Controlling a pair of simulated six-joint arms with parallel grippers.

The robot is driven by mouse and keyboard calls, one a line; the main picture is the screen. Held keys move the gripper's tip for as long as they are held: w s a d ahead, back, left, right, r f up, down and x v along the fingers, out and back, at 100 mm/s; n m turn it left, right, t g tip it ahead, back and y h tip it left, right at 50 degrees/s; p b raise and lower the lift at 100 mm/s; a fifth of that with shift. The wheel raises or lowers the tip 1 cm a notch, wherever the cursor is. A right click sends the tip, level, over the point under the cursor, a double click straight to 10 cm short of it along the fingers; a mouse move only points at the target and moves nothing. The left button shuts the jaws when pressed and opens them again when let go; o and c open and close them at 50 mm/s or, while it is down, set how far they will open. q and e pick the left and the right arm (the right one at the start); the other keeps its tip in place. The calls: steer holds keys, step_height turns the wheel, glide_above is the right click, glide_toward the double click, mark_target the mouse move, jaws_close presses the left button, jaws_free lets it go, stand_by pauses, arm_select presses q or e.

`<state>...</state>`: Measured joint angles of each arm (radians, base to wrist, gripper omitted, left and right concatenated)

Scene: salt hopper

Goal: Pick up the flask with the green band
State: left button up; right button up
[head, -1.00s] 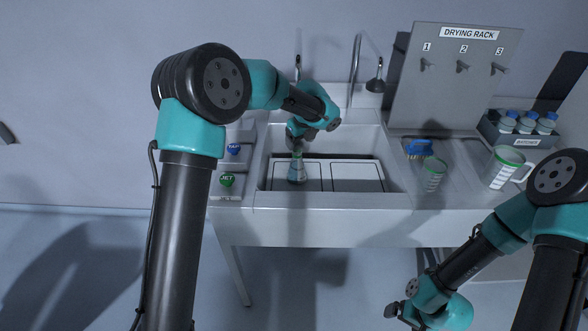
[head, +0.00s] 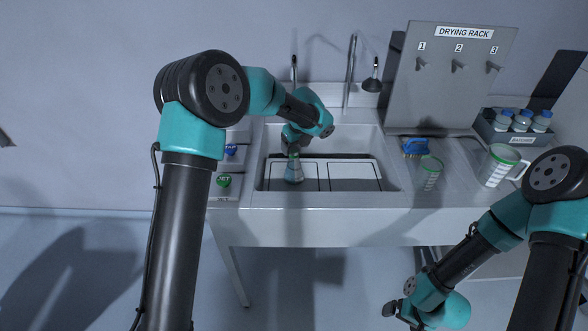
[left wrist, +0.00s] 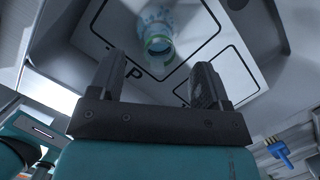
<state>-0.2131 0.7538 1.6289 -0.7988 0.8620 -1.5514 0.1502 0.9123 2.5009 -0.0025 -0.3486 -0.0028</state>
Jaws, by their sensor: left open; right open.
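The flask (head: 294,172) stands in the sink in the head view, pale with bluish content and a green band near its neck. In the left wrist view the flask (left wrist: 157,28) is seen with its mouth and green band toward the camera. My left gripper (left wrist: 159,58) is open, with the flask ahead of its fingertips and nothing held. In the head view the left gripper (head: 291,148) is at the flask's top; I cannot tell whether it touches. My right gripper (head: 396,309) is open and empty at the lower right, away from the sink.
The sink (head: 389,170) has outlined panels on its floor and taps behind it. Buttons marked TAP (head: 230,150) and JET (head: 224,181) lie to its left. A beaker (head: 428,173), blue brush (head: 415,147), jug (head: 497,166) and drying rack (head: 450,85) are to its right.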

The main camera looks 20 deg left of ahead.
mark_target(294, 149)
arm_select(q)
steer(key=x, duration=0.5)
steer(key=shift+c, duration=0.4)
jaws_close()
stand_by(0.4)
